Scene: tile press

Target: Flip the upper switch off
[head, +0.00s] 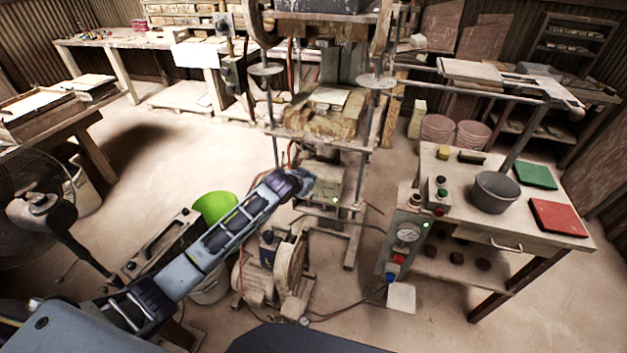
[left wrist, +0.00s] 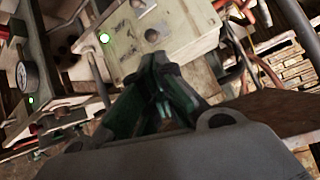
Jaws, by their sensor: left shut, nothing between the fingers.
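A pale control box (head: 327,186) is mounted low on the press frame, with a lit green lamp (head: 335,200) on its face. In the left wrist view the box (left wrist: 185,30) appears tilted, with its green lamp (left wrist: 104,38) lit and dark round fittings (left wrist: 152,35) on its face. I cannot make out which fitting is the upper switch or its position. My left gripper (head: 305,184) is at the box's left side in the head view. In the left wrist view its fingers (left wrist: 160,62) are together and empty, close in front of the box; contact is unclear. My right gripper is not in view.
The press (head: 325,125) stands above the box. A motor unit (head: 275,270) and green bucket (head: 214,207) are below and left. A panel with a gauge (head: 408,233) and a table (head: 450,185) with a grey bowl (head: 495,191) stand right. Hoses cross the floor.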

